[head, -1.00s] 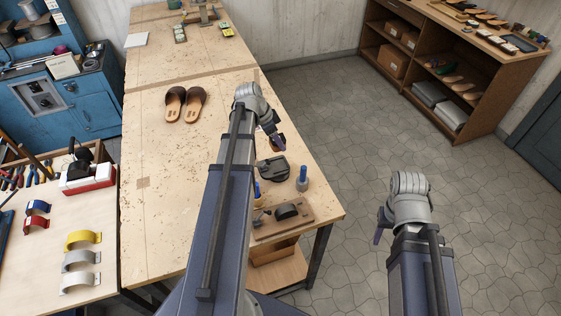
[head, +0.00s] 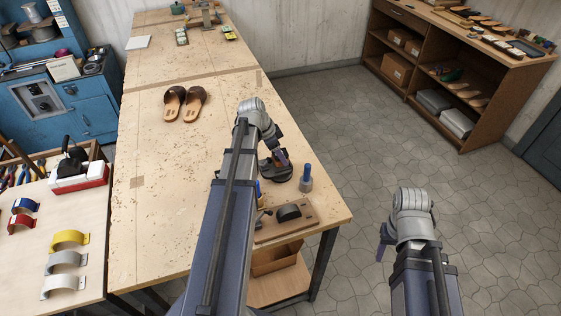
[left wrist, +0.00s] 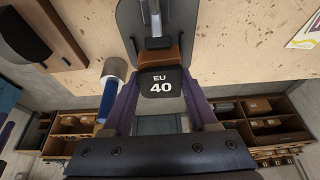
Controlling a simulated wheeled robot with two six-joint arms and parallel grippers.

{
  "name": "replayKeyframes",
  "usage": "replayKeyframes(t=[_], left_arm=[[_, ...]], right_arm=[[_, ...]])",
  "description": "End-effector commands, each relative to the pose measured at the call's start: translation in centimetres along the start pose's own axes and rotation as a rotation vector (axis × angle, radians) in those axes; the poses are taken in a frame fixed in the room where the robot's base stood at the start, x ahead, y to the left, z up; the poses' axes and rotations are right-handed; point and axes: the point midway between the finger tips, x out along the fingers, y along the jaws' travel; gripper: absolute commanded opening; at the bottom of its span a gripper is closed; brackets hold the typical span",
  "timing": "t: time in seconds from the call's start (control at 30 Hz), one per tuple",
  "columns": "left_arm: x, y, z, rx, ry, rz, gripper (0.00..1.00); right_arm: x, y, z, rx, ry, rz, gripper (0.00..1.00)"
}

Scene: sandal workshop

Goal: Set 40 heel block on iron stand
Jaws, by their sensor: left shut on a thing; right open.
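The 40 heel block (left wrist: 161,84) shows in the left wrist view as a brown block with a black face marked "EU 40". My left gripper (head: 282,158) is shut on it, with a purple finger on each side. The dark iron stand (head: 270,178) is on the bench under the left gripper. Its grey plate (left wrist: 130,18) also shows just beyond the block in the left wrist view. I cannot tell whether block and stand touch. In the head view the gripper mostly hides the block. My right gripper (head: 383,246) is open and empty above the floor, right of the bench.
A grey cylinder with a blue top (head: 306,180) stands close to the right of the stand. A wooden board with a dark curved piece (head: 289,211) lies near the bench's front edge. Two brown sandals (head: 183,103) lie further back. The bench middle is clear.

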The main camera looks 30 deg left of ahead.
Motion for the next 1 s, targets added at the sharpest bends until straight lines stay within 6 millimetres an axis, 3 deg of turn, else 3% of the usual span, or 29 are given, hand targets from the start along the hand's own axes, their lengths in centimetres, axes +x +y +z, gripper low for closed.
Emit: replayKeyframes(t=[0.03, 0.1, 0.5, 0.53, 0.8, 1.0], left_arm=[[1.19, 0.00, 0.49, 0.000, 0.000, 0.000, 0.00], [1.57, 0.00, 0.65, 0.000, 0.000, 0.000, 0.00], [1.76, 0.00, 0.72, 0.000, 0.000, 0.000, 0.00], [1.73, 0.00, 0.71, 0.000, 0.000, 0.000, 0.60], [1.60, 0.01, 0.67, 0.000, -0.001, 0.000, 0.89], [0.90, 0.00, 0.48, 0.000, 0.000, 0.000, 0.89]], right_arm=[[1.28, -0.12, -0.08, 0.000, 0.000, 0.000, 0.50], [1.69, -0.16, -0.10, -0.001, 0.000, 0.000, 0.50], [1.89, -0.18, -0.11, 0.000, 0.000, 0.000, 0.50], [1.86, -0.18, -0.11, 0.000, 0.000, 0.000, 0.50], [1.72, -0.16, -0.10, 0.000, 0.000, 0.000, 0.50], [1.01, -0.09, -0.06, 0.000, 0.000, 0.000, 0.50]])
